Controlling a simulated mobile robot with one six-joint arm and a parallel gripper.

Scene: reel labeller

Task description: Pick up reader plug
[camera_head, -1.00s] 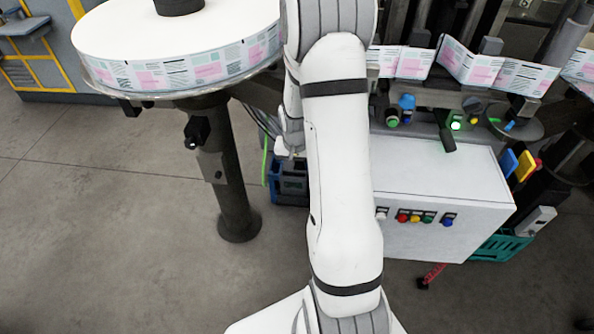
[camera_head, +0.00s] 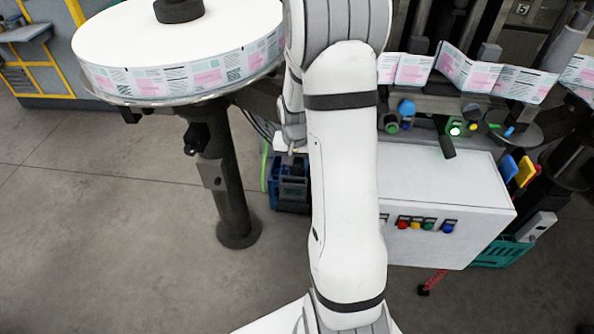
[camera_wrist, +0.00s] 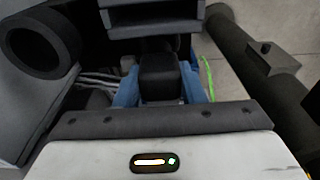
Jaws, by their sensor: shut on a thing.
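In the wrist view, a dark blocky piece (camera_wrist: 160,75), which looks like the reader plug, sits straight ahead of my gripper's white body and dark bar. My gripper (camera_wrist: 159,92) is shut on it. Blue parts flank the block on both sides. I cannot tell whether these are fingers or the crate behind. In the head view, my arm runs up the middle and hides most of the wrist. The plug is not clearly visible there.
A blue crate (camera_head: 276,197) stands on the floor below the wrist, left of a white cabinet (camera_head: 440,180). A dark post (camera_head: 228,195) under the large label reel (camera_head: 170,50) stands to the left. A green cable (camera_head: 264,170) hangs beside the crate. Floor at lower left is clear.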

